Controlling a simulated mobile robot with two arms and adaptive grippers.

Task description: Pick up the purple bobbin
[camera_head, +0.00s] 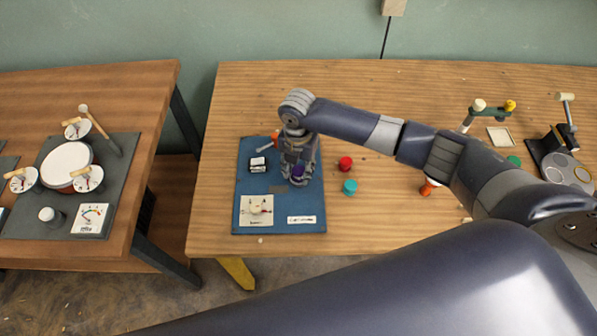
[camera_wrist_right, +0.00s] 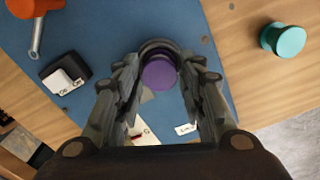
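The purple bobbin (camera_head: 298,172) stands on the blue mat (camera_head: 282,214), directly under my right gripper (camera_head: 299,168). In the right wrist view its round purple top (camera_wrist_right: 159,74) lies between the two fingertips of my right gripper (camera_wrist_right: 162,66). The fingers are spread on either side of the bobbin, very close to its sides. I see no clear sign that they press on it. The lower part of the bobbin is dark and partly hidden. My left gripper is not in view.
On the mat are a black-and-white switch block (camera_head: 257,164), an orange-ended tool (camera_wrist_right: 37,8), a white gauge card (camera_head: 257,210) and a small label (camera_head: 302,219). A red bobbin (camera_head: 345,163) and a teal bobbin (camera_head: 350,187) stand just right of the mat.

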